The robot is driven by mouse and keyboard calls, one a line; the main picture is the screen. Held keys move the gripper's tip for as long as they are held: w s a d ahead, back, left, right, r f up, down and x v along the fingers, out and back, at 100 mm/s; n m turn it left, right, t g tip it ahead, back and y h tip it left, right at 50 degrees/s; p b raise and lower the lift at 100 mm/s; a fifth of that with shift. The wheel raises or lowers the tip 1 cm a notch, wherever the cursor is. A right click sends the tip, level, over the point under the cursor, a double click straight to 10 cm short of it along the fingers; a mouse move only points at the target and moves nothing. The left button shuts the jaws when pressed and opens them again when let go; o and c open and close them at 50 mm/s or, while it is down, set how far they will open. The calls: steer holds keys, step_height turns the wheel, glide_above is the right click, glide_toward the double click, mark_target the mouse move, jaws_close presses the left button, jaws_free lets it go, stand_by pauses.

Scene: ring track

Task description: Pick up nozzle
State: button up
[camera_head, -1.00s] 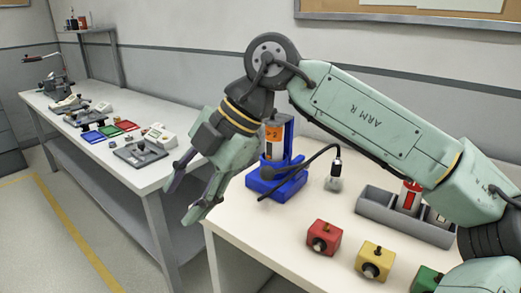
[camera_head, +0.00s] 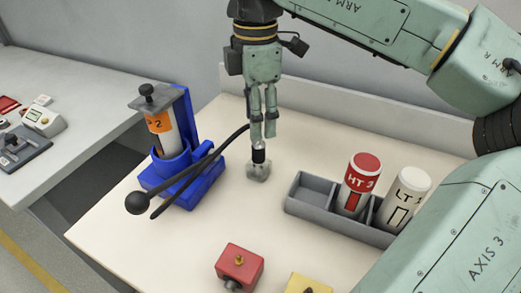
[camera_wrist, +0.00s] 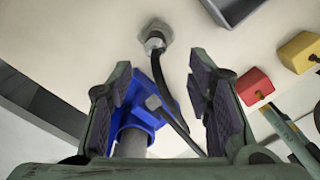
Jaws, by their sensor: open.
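The nozzle (camera_head: 258,153) is a small dark fitting with a silver collar at the end of a black hose. It stands upright in a small grey block (camera_head: 258,172) on the cream table. My gripper (camera_head: 263,136) points down just above the nozzle, its fingers overlapping the nozzle's top in the head view; contact cannot be told. In the wrist view, my gripper (camera_wrist: 162,85) is open with nothing held between its dark pads. The nozzle (camera_wrist: 154,41) shows beyond the fingertips at the top, with its hose running down between the fingers.
The blue stand (camera_head: 185,175) with an orange-labelled cylinder and a black-knobbed lever is left of the nozzle. A grey tray (camera_head: 300,208) with red-topped and white-topped cylinders is to the right. A red block (camera_head: 240,264) and yellow block (camera_head: 308,285) are in front.

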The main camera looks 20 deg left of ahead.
mark_target(259, 142)
step_height(259, 142, down, 2)
steer(key=shift+f, duration=0.1)
steer(key=shift+w+f+p, duration=0.2)
steer(key=shift+f+p, duration=0.3)
steer(key=shift+f, duration=0.9)
steer(key=shift+w+f+p, duration=0.2)
steer(key=shift+f+p, duration=0.3)
steer(key=shift+f, duration=0.9)
jaws_close()
